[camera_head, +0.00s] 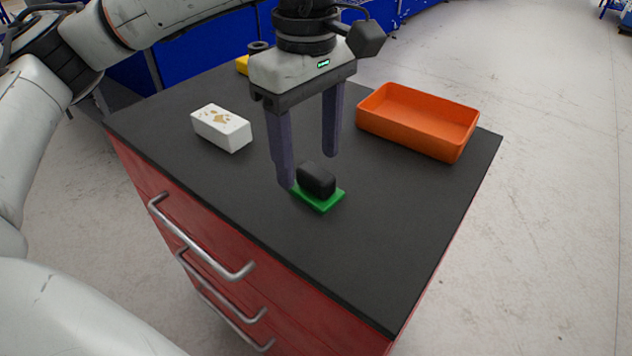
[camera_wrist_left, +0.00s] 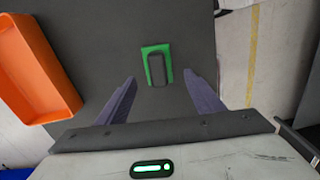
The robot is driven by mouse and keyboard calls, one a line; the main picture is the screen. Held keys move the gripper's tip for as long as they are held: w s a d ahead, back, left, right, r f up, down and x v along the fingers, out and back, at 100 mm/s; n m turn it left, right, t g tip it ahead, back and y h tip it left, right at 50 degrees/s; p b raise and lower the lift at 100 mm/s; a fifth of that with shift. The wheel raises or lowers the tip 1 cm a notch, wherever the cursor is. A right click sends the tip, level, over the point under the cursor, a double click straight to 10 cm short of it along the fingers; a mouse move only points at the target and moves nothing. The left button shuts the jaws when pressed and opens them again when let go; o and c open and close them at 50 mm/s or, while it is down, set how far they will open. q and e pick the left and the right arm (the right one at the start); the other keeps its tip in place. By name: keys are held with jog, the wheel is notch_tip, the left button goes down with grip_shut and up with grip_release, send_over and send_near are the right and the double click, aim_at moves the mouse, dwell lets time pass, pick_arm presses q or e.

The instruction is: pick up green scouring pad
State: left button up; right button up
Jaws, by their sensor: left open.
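The green scouring pad (camera_head: 327,203) lies flat on the dark cabinet top, with a black rounded block (camera_head: 316,180) on it that hides much of its surface. In the left wrist view the green pad (camera_wrist_left: 145,51) shows as a rim around the black block (camera_wrist_left: 157,69). My left gripper (camera_head: 309,172) is open and empty, pointing down, with its fingers above and around the area of the pad. In the left wrist view the pad lies ahead of the gap between the fingertips (camera_wrist_left: 160,80). My right gripper is in neither view.
An orange tray (camera_head: 415,139) stands at the back right of the cabinet top (camera_head: 390,220). A white block with brown marks (camera_head: 222,127) lies to the left. A yellow and black thing (camera_head: 243,65) is partly hidden behind my gripper. The front right of the top is clear.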

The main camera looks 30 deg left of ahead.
aim_at(311, 168)
pick_arm(q)
notch_tip(311, 168, down, 4)
jog(key=shift+d, duration=0.15)
jog(key=c, duration=1.2)
jog(key=shift+o, duration=0.2)
notch_tip(311, 168, up, 10)
jog(key=shift+r, duration=0.1)
jog(key=o, duration=0.5)
jog(key=c, duration=0.4)
jog(key=shift+o, duration=0.2)
